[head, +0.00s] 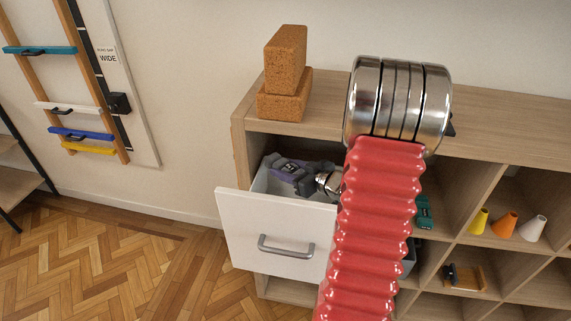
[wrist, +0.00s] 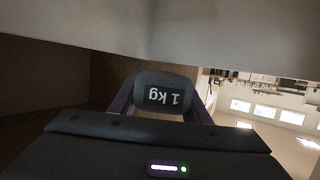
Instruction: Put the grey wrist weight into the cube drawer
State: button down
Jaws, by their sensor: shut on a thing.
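The grey wrist weight (wrist: 164,94), marked "1 kg", sits between the two purple fingers of my gripper (wrist: 162,102) in the wrist view. The lettering appears upside down there. My gripper is shut on the weight. In the head view, my gripper (head: 292,169) is at the open cube drawer, over or inside it behind the front panel. The weight is hard to tell apart from the gripper in that view. The cube drawer (head: 262,225) has a white front with a grey handle and is pulled out. I cannot tell whether the weight touches the drawer floor.
Cork blocks (head: 286,72) are stacked on the wooden shelf unit (head: 490,118). Small yellow, orange and white cones (head: 505,225) stand in a right cubby. A wall rack (head: 85,100) holds coloured bars at left. My red arm hides part of the shelf. The parquet (head: 100,250) at left is clear.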

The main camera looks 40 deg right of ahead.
notch_tip(320, 180, down, 7)
dwell(0.8)
jog(key=shift+r, duration=0.1)
dwell(0.4)
jog(key=c, duration=1.3)
grip_release()
jog(key=shift+c, duration=0.2)
jog(key=o, duration=0.4)
jog(key=shift+o, duration=0.2)
jog(key=shift+r, duration=4.9)
